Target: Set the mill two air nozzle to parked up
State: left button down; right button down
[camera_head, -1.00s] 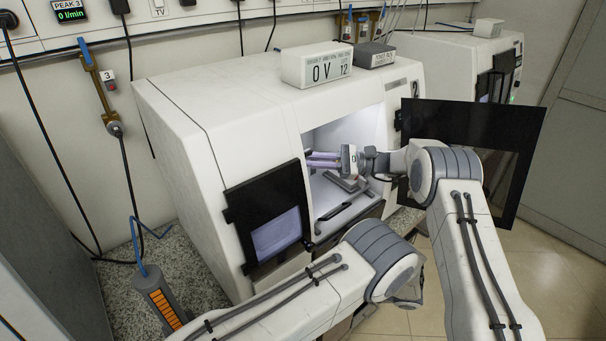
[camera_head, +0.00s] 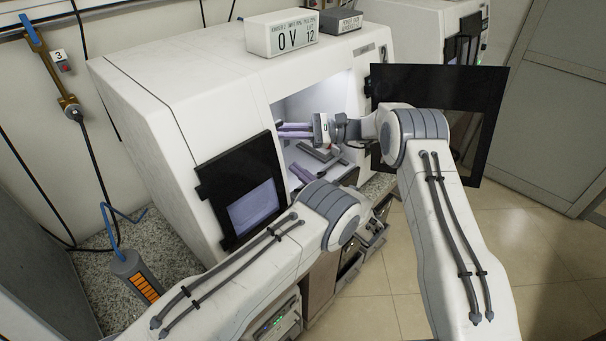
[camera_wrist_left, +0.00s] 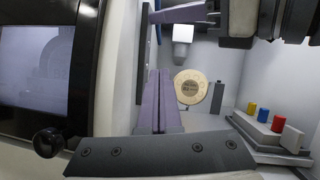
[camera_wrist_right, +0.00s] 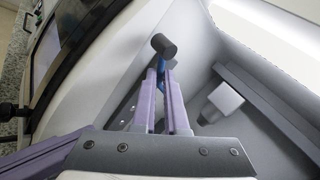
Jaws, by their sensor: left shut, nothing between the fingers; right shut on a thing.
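Mill two is the white cabinet (camera_head: 165,85) with its right door (camera_head: 440,85) swung open. My right gripper (camera_head: 281,130) reaches in through the opening from the right. In the right wrist view its purple fingers (camera_wrist_right: 166,80) are shut on a thin blue piece with a dark cylindrical end, which looks like the air nozzle (camera_wrist_right: 163,46). Most of that piece is hidden between the fingers. My left gripper (camera_head: 296,168) is lower in the opening, shut and empty. Its fingers (camera_wrist_left: 160,76) point into the chamber, below the right fingers (camera_wrist_left: 185,13).
In the chamber are a white spindle head (camera_wrist_left: 183,34), a beige labelled disc (camera_wrist_left: 191,87) and a block with coloured pegs (camera_wrist_left: 265,128). The dark windowed left door (camera_head: 245,190) flanks the opening. A white display box (camera_head: 281,35) sits on top.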

pick_arm(q)
jog(key=w+a+r, duration=0.3)
jog(key=a+r, duration=0.2)
jog(key=a, duration=0.1)
jog(key=shift+w+r, duration=0.35)
jog(key=shift+r, duration=0.05)
jog(key=shift+w+a+r, duration=0.25)
jog(key=shift+a+r, duration=0.05)
jog(key=shift+r, duration=0.15)
pick_arm(e)
jog(key=shift+d, duration=0.1)
jog(key=c, duration=0.9)
grip_release()
jog(key=shift+c, duration=0.2)
